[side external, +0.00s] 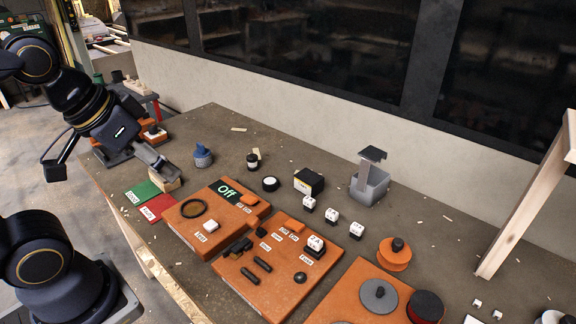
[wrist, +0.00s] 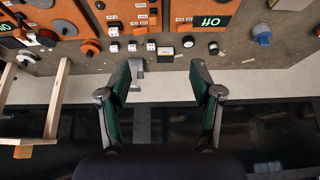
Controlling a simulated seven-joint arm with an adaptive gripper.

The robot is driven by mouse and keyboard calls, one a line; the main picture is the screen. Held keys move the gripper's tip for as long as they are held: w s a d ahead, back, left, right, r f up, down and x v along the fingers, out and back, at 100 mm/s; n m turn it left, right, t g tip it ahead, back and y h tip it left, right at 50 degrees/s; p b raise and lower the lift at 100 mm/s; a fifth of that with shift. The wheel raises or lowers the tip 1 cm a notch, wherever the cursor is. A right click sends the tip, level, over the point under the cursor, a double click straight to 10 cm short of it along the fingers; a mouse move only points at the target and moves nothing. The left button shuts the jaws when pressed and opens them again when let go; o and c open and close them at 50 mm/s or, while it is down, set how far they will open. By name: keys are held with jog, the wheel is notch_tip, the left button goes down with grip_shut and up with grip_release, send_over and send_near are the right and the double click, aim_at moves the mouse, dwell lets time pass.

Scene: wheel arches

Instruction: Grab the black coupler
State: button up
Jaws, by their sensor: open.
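I cannot tell for certain which part is the black coupler. Several small black parts lie on the middle orange board (side external: 231,270) in the side external view: a black block (side external: 240,246), two short black rods (side external: 263,265) and a round black knob (side external: 300,277). The printed labels beside them are too small to read. In the wrist view the near part of this board (wrist: 143,27) shows at the top edge, and most black parts are outside the frame. My gripper (wrist: 160,82) is open and empty, its green-padded fingers wide apart. It is well away from the board, at the table's left end.
An orange board with an "Off" display (side external: 228,190) lies left of the middle board; one with discs (side external: 379,296) lies right. Green and red pads (side external: 142,193) lie left.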

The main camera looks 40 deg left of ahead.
jog(key=shift+o, duration=0.2)
jog(key=w+a+r+n+t, duration=0.1)
jog(key=w+a+r, duration=0.1)
jog(key=w+r, duration=0.45)
jog(key=w+a+r+n+t, duration=0.1)
jog(key=w+a+r+n, duration=0.15)
jog(key=w, duration=0.75)
jog(key=n+g+y, duration=0.2)
jog(key=n+g, duration=0.1)
jog(key=g, duration=0.1)
send_over(252, 157)
jog(key=s+d, duration=0.3)
jog(key=s, duration=0.2)
notch_tip(252, 157, down, 24)
jog(key=x, duration=1)
jog(key=shift+w+a+f, duration=0.15)
jog(key=shift+a, duration=0.2)
jog(key=shift+x, duration=3.15)
jog(key=shift+d, duration=0.15)
